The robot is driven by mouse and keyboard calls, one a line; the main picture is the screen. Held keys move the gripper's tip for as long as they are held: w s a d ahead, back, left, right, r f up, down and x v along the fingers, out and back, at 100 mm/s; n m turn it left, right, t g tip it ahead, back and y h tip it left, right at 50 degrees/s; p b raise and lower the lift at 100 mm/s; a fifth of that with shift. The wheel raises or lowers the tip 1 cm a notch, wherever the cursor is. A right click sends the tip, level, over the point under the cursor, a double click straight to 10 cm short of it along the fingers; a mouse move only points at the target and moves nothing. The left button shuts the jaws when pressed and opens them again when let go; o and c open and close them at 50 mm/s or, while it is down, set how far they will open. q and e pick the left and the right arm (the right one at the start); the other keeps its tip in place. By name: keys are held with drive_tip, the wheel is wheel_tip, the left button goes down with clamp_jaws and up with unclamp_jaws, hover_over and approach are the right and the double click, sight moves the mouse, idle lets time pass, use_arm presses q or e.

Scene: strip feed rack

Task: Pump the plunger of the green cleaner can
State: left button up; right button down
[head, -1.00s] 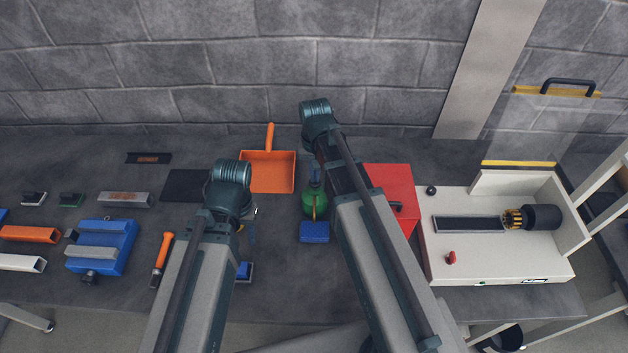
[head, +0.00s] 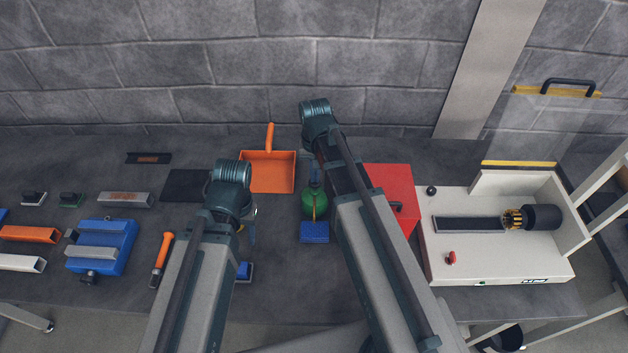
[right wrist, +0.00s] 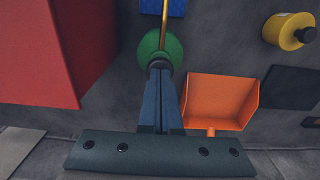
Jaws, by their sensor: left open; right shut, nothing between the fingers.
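The green cleaner can (head: 310,207) stands on the dark bench, with a thin brass spout (right wrist: 164,22) pointing toward the bench's front. My right gripper (head: 315,184) is shut and empty, its blue fingers over the top of the can. In the right wrist view the closed fingertips (right wrist: 160,68) overlap the can's green body (right wrist: 150,45). They hide the plunger, and I cannot tell whether they touch it. My left gripper (head: 252,236) is open, to the left of the can and partly hidden by its own wrist.
A red box (head: 392,182) stands close right of the can. An orange dustpan (head: 267,172) lies left behind it, and a blue block (head: 314,232) sits just in front. A yellow cylinder (right wrist: 285,30) shows in the right wrist view. A white machine (head: 500,262) is at right.

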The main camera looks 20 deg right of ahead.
drive_tip(key=shift+f, duration=0.15)
drive_tip(key=shift+f+b, duration=0.55)
drive_tip(key=shift+b, duration=0.15)
drive_tip(key=shift+f, duration=0.15)
wheel_tip(320, 180, up, 3)
drive_tip(key=p, duration=0.2)
drive_tip(key=shift+p, duration=0.4)
drive_tip(key=shift+f, duration=0.1)
